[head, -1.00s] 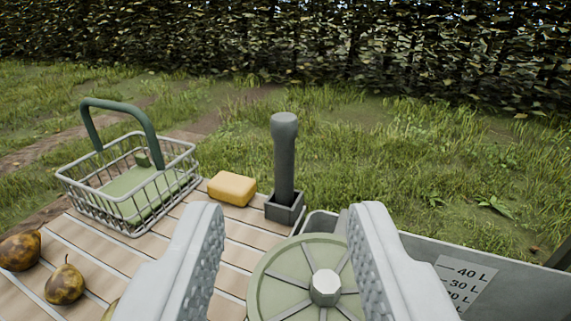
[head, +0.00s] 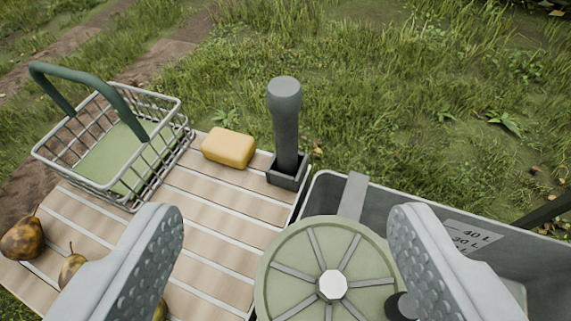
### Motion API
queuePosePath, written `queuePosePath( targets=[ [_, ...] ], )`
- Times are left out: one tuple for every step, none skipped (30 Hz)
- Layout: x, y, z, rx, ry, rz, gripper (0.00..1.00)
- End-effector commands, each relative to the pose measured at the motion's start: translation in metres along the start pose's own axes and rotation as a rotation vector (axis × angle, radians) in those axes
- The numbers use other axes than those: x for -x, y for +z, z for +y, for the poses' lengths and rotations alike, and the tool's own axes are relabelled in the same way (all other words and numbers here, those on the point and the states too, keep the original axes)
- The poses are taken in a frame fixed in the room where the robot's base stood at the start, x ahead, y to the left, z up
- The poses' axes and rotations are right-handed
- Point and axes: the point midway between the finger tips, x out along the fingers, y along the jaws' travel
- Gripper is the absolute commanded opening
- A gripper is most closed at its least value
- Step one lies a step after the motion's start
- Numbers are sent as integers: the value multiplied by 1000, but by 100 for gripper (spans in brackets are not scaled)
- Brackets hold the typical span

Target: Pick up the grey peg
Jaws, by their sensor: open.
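The grey peg (head: 286,120) stands upright in a small dark square holder (head: 288,172) at the far right corner of the slatted table. It has a thicker rounded head, and its lower end is hidden inside the holder. My gripper (head: 283,228) is open and empty, with its two pale, dimpled fingers wide apart in the lower part of the head view. The peg shows beyond the fingertips, between them and apart from both.
A yellow block (head: 229,148) lies just left of the holder. A wire basket (head: 112,150) with a green handle stands farther left. Brown pears (head: 22,238) lie at lower left. A green spoked disc (head: 328,275) and a grey bin (head: 400,205) marked in litres are at right.

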Motion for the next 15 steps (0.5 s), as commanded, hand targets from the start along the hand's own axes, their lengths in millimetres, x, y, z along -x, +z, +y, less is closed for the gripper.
queuePosePath(
  targets=[
    [-11, -8, 0, -3, 2, -42, 68],
    [-16, -12, 0, -6, 2, -68, 68],
    [-24, -17, -1, -8, 4, -102, 68],
    [-28, -21, -1, -10, 5, -126, 68],
    [-34, -24, -1, -12, 6, -152, 68],
    [-41, -29, -1, -15, 8, -185, 68],
    [-46, -32, -1, -17, 9, -210, 68],
    [-52, -35, -1, -19, 10, -236, 68],
    [-58, -40, -1, -22, 12, -268, 68],
    [-64, -42, -2, -24, 14, -294, 68],
    [-69, -45, -2, -27, 15, -320, 68],
    [-76, -49, -2, -30, 17, -352, 68],
    [-82, -51, -2, -32, 19, -379, 68],
    [-86, -54, -2, -34, 21, -403, 68],
    [-94, -58, -2, -37, 23, -437, 68]
  ],
)
